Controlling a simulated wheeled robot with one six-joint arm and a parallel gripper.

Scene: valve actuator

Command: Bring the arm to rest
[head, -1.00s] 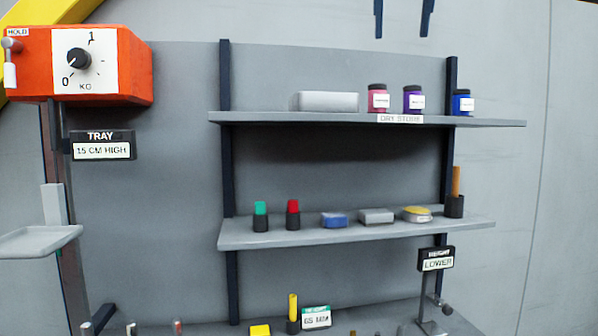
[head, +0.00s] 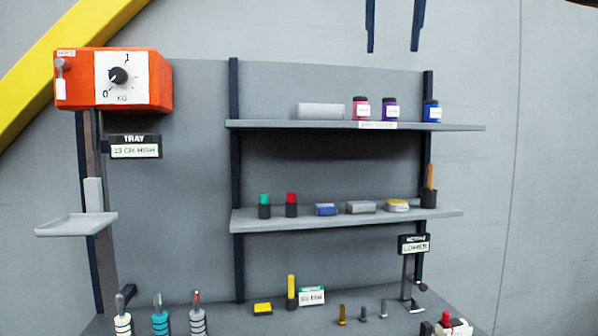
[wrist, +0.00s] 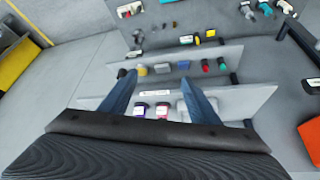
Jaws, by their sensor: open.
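My gripper (head: 393,50) shows at the top of the head view as two dark blue fingers hanging down, well apart. It also shows in the wrist view (wrist: 157,78), with both fingers spread and nothing held between them. The fingers are over the upper shelf (head: 460,127), apart from it in the head view. The rest of my arm is out of the head view.
The upper shelf bears a pale box (head: 320,111) and three jars, including a blue one (head: 431,112). The lower shelf (head: 260,224) bears several small items. An orange scale (head: 150,90) and a tray (head: 75,226) are left. Several tools stand on the counter below.

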